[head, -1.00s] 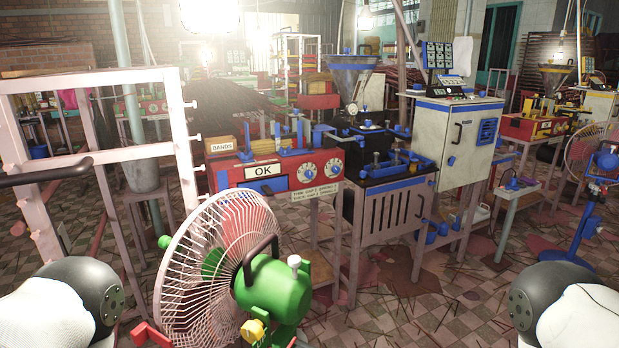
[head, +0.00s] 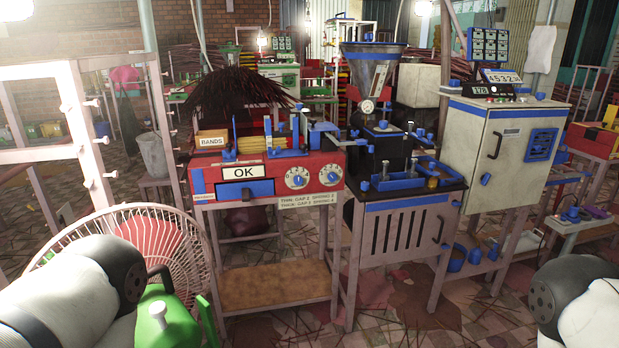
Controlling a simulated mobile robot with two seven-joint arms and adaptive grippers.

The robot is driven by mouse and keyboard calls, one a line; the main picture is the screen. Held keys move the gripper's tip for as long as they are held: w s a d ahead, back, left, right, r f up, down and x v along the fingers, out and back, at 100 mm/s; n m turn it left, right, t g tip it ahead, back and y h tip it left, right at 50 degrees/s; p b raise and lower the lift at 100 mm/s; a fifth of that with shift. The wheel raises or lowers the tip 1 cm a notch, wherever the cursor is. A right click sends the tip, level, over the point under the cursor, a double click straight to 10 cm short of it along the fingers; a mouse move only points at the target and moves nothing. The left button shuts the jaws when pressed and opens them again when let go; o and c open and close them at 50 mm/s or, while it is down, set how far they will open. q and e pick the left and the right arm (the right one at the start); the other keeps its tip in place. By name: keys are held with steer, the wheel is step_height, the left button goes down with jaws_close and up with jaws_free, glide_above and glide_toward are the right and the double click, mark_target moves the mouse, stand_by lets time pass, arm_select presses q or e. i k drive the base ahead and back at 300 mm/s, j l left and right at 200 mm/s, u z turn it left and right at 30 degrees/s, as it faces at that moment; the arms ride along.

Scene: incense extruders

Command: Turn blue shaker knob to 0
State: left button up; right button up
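A red machine with blue trim (head: 204,176) stands on a pinkish frame at centre left. Its front has an "OK" sign (head: 245,173) and two round white dials, the left dial (head: 297,178) and the right dial (head: 329,174). Their settings are too small to read. I cannot tell which control is the blue shaker knob. Parts of both my arms show at the lower corners, but neither gripper is in view.
A green fan (head: 165,318) with a white guard stands close at lower left, partly behind my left arm. A black bench (head: 372,197) with a hopper (head: 370,62) is between the red machine and cabinet.

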mark_target(298, 180)
steer(key=i+l+u, duration=0.15)
steer(key=i+l, duration=0.2)
steer(key=i+l+u, duration=0.15)
steer(key=i+l, duration=0.15)
steer(key=l, duration=0.2)
steer(key=i+l+u, duration=0.1)
steer(key=i+l, duration=0.25)
steer(key=l, duration=0.15)
